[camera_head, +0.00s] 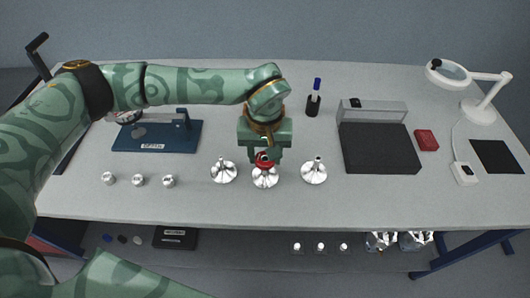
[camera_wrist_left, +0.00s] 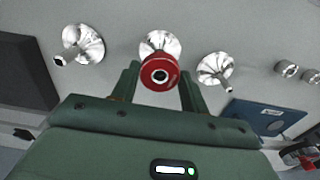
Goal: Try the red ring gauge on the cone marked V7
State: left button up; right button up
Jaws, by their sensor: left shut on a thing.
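My left gripper (camera_head: 265,156) is shut on the red ring gauge (camera_head: 264,161), over the middle of three shiny metal cones. In the left wrist view the red ring gauge (camera_wrist_left: 160,72) sits between the fingertips (camera_wrist_left: 160,80) and overlaps the middle cone (camera_wrist_left: 158,42). The middle cone (camera_head: 265,180) stands upright, its top hidden by the ring. I cannot tell whether the ring is around its tip or just above it. The left cone (camera_head: 223,172) and right cone (camera_head: 314,172) stand bare on either side. No V7 mark is readable. My right gripper is out of view.
Several small metal pieces, such as this one (camera_head: 139,180), stand at the left. A blue fixture (camera_head: 150,140) lies behind them. A pen holder (camera_head: 313,106) stands behind.

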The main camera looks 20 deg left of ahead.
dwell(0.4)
pick_arm(q)
jog(key=shift+r+p, duration=1.4)
jog(key=shift+r, duration=0.45)
notch_tip(320, 180, up, 5)
jog(key=p, duration=0.3)
jog(key=shift+p, duration=0.35)
